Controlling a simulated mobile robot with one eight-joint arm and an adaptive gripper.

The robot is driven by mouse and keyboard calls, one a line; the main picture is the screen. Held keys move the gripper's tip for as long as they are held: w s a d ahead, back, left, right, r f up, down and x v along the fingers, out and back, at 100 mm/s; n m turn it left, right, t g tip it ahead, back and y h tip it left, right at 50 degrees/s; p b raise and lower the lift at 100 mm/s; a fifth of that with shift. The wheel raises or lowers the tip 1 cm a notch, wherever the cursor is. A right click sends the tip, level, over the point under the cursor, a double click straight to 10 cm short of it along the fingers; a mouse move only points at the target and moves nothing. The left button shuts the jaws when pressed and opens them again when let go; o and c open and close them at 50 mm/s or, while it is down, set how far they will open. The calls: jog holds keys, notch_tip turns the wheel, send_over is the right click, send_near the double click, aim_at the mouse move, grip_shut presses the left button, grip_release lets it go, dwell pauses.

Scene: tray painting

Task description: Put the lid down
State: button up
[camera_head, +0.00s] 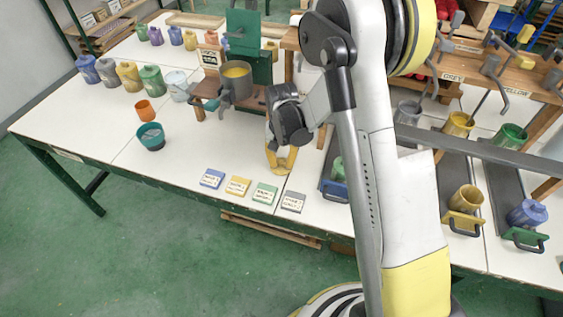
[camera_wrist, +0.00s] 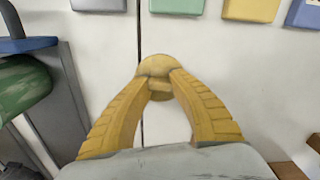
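My gripper (camera_head: 281,166) points down over the white table, to the right of the pot. In the wrist view its yellow fingers (camera_wrist: 163,88) close in on a small round tan-yellow piece, which looks like the lid (camera_wrist: 157,66). The lid sits between the fingertips, partly covered by them. I cannot tell whether it touches the table. In the head view the lid cannot be told apart from the yellow fingers. A grey pot with yellow paint inside (camera_head: 237,82) stands open on the stand at the back left.
Labelled blue (camera_head: 212,178), yellow (camera_head: 238,186), green (camera_head: 265,193) and grey (camera_head: 293,202) blocks lie along the front edge. A teal cup (camera_head: 151,138) and an orange cup (camera_head: 145,111) stand at left. Dark tracks with cups lie right. The front-left tabletop is clear.

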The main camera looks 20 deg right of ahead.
aim_at(282, 161)
jog(key=o, duration=0.4)
jog(key=shift+r, duration=0.1)
jog(key=s+r+n+t+p, duration=0.15)
jog(key=s+r, duration=0.25)
jog(key=r, duration=0.9)
jog(key=s+r+n+t+p, duration=0.1)
jog(key=s+r+t+p, duration=0.3)
jog(key=r, duration=0.8)
jog(key=shift+s+r+n+t+b, duration=0.1)
jog(key=shift+s+r+n+t, duration=0.45)
jog(key=shift+s, duration=1.45)
jog(key=shift+s+r+n+b, duration=0.15)
jog(key=shift+s+r, duration=0.65)
jog(key=shift+s, duration=1.2)
jog(key=shift+s+r+n+t+b, duration=0.1)
jog(key=shift+s+r+n+t, duration=0.45)
jog(key=shift+s, duration=1.45)
jog(key=shift+r+g, duration=0.15)
jog(key=shift+g, duration=0.1)
